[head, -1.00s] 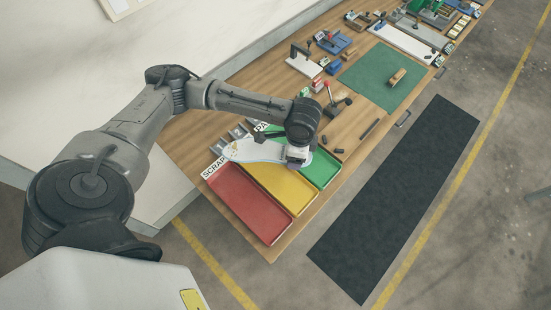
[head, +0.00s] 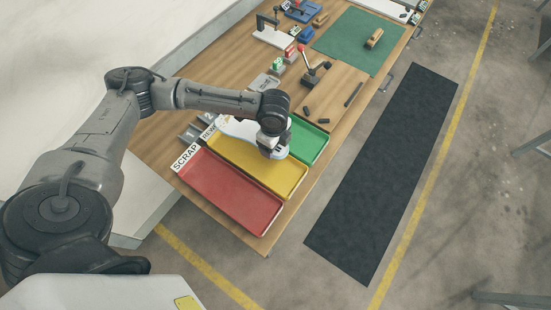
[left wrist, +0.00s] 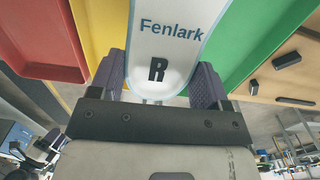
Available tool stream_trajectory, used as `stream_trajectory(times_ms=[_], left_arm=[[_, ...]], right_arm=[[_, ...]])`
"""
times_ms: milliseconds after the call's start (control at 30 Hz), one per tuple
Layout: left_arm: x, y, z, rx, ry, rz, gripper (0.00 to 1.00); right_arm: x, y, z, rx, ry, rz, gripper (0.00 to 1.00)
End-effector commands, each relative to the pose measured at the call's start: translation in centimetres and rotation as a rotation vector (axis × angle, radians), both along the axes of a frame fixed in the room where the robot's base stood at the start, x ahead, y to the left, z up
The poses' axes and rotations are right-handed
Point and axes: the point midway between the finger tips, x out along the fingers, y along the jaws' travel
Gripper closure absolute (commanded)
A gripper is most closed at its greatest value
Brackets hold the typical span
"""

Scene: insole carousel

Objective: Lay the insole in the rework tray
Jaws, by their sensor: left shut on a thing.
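My left gripper (head: 268,152) is shut on the heel end of the insole (head: 238,127), a pale piece with a blue edge. The left wrist view shows the insole (left wrist: 165,42), marked "Fenlark" and "R", between the purple fingers of this gripper (left wrist: 158,84). The yellow rework tray (head: 262,174) lies below, its label partly covered. The insole hangs over its far part, towards the green tray; the exact height is hard to tell. The yellow tray also shows in the left wrist view (left wrist: 95,28). My right gripper is not in view.
The red scrap tray (head: 230,195) lies on the left and the green tray (head: 308,143) on the right of the yellow one. The yellow tray's near part is clear.

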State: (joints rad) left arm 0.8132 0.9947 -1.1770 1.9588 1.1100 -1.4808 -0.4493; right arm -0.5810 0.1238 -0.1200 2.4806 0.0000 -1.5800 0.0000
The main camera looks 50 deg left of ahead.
Motion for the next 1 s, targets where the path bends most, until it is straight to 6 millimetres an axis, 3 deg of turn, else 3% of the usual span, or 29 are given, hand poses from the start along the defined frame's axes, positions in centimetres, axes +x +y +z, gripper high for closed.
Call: stream_trajectory(times_ms=[100, 333, 567, 833, 1000], left_arm=[[-1.2, -2.1, -1.4, -0.001, 0.001, -0.003, 0.53], [-2.4, -4.2, -2.9, -0.001, 0.001, -0.001, 0.53], [-2.7, -4.6, -3.5, 0.000, -0.001, 0.002, 0.53], [-2.7, -4.6, -6.6, 0.001, 0.000, 0.001, 0.53], [-2.6, -4.6, -7.2, 0.000, -0.002, 0.000, 0.53]], right_arm=[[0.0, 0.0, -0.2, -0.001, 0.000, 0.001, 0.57], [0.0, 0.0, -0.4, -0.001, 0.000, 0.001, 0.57], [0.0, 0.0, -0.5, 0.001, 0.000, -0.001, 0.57], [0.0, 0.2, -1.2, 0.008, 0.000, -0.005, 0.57], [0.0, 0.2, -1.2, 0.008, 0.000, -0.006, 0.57]])
